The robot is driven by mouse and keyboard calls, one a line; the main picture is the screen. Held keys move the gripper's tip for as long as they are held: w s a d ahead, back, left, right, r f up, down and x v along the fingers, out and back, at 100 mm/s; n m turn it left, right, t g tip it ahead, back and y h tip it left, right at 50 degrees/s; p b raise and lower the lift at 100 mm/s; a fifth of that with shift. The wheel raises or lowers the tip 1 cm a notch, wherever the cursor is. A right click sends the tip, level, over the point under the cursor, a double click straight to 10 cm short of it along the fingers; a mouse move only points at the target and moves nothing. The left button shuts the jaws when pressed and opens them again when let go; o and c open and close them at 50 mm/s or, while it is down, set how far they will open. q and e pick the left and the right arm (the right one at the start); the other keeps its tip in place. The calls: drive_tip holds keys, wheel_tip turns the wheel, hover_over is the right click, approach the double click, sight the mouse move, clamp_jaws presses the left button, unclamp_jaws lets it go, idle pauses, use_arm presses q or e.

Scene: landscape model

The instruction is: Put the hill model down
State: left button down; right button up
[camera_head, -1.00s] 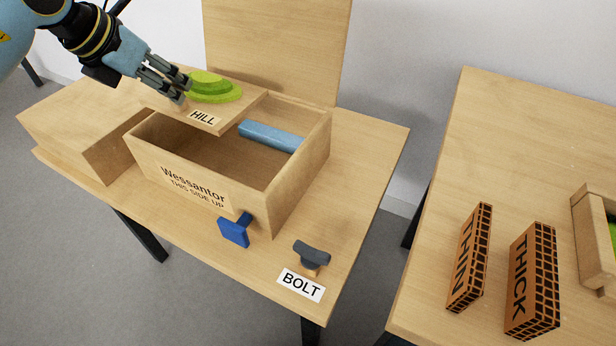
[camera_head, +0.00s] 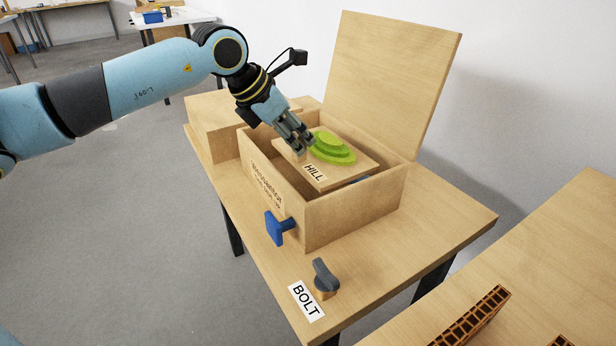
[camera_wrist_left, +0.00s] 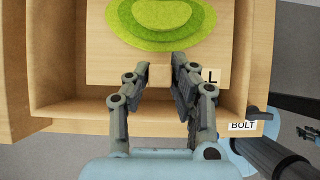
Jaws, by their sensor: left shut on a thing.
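The hill model (camera_head: 335,157) is a flat wooden board with a stepped green hill on top and a HILL label on its near edge. It is over the opening of the wooden box (camera_head: 322,228), near rim height. I cannot tell whether it touches the box. My left gripper (camera_head: 306,147) is shut on the board's edge side. In the left wrist view, its fingers (camera_wrist_left: 160,80) close on a small wooden block of the hill model (camera_wrist_left: 160,50). Most of the box's inside is hidden under the board.
The box's lid (camera_head: 395,80) stands open at the back. A blue handle (camera_head: 279,228) sticks out of the box's front. A grey knob (camera_head: 324,277) stands by the BOLT label (camera_head: 306,301). A second table (camera_head: 540,260) with perforated bricks is at the right.

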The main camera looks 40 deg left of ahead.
sight(293, 162)
use_arm(q)
wheel_tip(293, 162, down, 3)
drive_tip(key=shift+f+b, duration=0.4)
drive_tip(key=shift+f, duration=1.15)
use_arm(e)
drive_tip(key=shift+s+d+f, duration=0.2)
drive_tip(key=shift+d+f, duration=0.25)
drive_tip(key=shift+f, duration=0.05)
use_arm(q)
drive_tip(key=shift+f+b, duration=0.55)
drive_tip(key=shift+f, duration=0.05)
use_arm(e)
drive_tip(key=shift+s+f, duration=0.15)
drive_tip(key=shift+f, duration=0.35)
use_arm(q)
drive_tip(key=c, duration=1.1)
unclamp_jaws()
drive_tip(key=shift+c, duration=0.2)
drive_tip(key=shift+r+p, duration=0.3)
drive_tip(key=p+v, duration=0.5)
drive_tip(key=v, duration=0.7)
drive_tip(key=shift+r+p, duration=0.35)
use_arm(e)
wheel_tip(293, 162, up, 6)
drive_tip(key=w, duration=0.1)
drive_tip(key=shift+w+r, duration=0.15)
drive_tip(key=shift+w, duration=0.2)
